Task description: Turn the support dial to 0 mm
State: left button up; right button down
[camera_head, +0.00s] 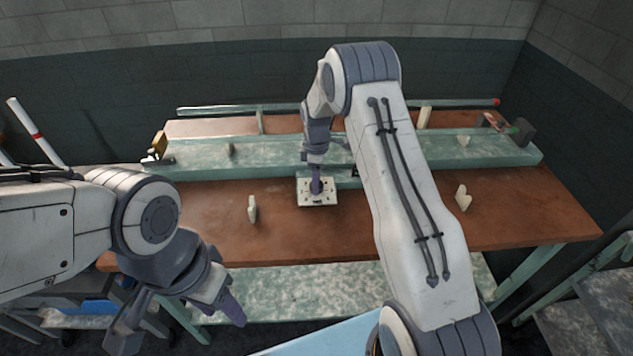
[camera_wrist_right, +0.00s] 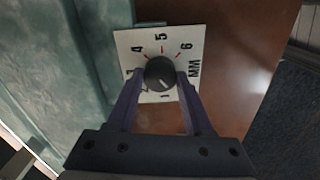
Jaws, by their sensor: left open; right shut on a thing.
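The support dial is a black round knob (camera_wrist_right: 159,72) on a white square plate (camera_wrist_right: 128,42) marked with numbers and "MM". The 4, 5 and 6 read clearly along the plate's far side in the right wrist view; the lower numbers are partly covered by a finger. A small pale mark shows on the knob, but I cannot tell exactly which number it points to. My right gripper (camera_wrist_right: 162,80) is shut on the knob, one purple finger on each side. In the head view the right gripper (camera_head: 316,187) points down onto the plate (camera_head: 318,203). My left gripper (camera_head: 185,325) is open and empty at lower left.
The brown table (camera_head: 380,215) carries a long green rail (camera_head: 420,150) behind the dial. Pale upright pieces (camera_head: 252,208) (camera_head: 463,197) stand left and right of the dial.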

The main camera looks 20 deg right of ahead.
jog(key=shift+n, duration=0.8)
jog(key=shift+c, duration=1.5)
grip_release()
jog(key=shift+r, duration=0.1)
jog(key=shift+r+b, duration=0.3)
jog(key=shift+r, duration=0.05)
notch_tip(320, 180, up, 10)
jog(key=b, duration=0.1)
jog(key=shift+f+b, duration=0.2)
jog(key=shift+b, duration=0.2)
